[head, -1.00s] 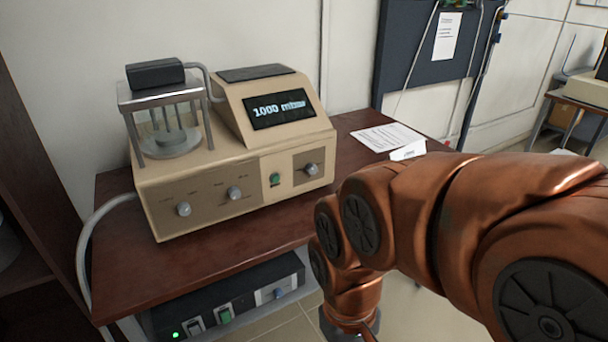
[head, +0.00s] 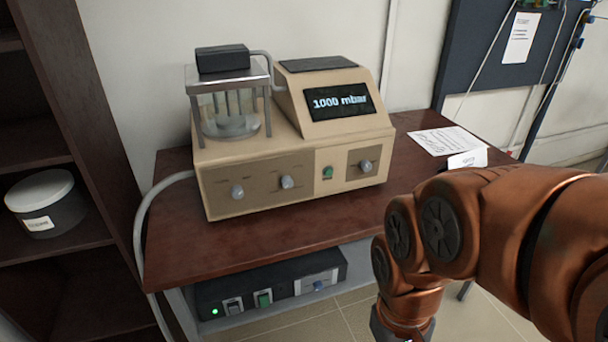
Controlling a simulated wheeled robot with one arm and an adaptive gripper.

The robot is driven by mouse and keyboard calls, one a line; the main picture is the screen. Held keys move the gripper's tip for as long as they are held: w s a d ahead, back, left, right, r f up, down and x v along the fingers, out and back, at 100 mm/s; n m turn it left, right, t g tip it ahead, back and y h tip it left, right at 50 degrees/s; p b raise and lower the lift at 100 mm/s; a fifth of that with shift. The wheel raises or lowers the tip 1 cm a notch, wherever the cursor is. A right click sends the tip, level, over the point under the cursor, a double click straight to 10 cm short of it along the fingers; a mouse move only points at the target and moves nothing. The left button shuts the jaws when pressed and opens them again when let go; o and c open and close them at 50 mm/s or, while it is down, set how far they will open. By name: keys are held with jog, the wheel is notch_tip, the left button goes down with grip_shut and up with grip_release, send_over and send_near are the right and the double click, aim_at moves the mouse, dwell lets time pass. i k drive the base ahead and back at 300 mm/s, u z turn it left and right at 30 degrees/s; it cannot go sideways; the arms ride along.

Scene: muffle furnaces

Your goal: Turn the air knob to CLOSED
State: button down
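A beige vacuum device (head: 300,150) stands on a brown table, its display (head: 339,103) reading 1000 mbar. Its front has three grey knobs: a left knob (head: 237,191), a middle knob (head: 287,182) and a right knob (head: 365,166). A green button (head: 327,172) sits between the middle and right knobs. The knob labels are too small to read, so I cannot tell which is the air knob or its setting. My copper arm is bent at the right, apart from the device. My gripper's fingers are not visible; the arm runs off the bottom edge.
The brown table (head: 190,240) is bare in front of the device. A black unit (head: 270,285) with switches sits below it. Papers (head: 446,141) lie at the table's right. A dark shelf (head: 105,150) with a lidded tub (head: 45,205) stands close at the left.

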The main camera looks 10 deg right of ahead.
aim_at(237, 191)
jog(key=u, duration=3.35)
jog(key=k, duration=0.35)
jog(key=z, duration=1.25)
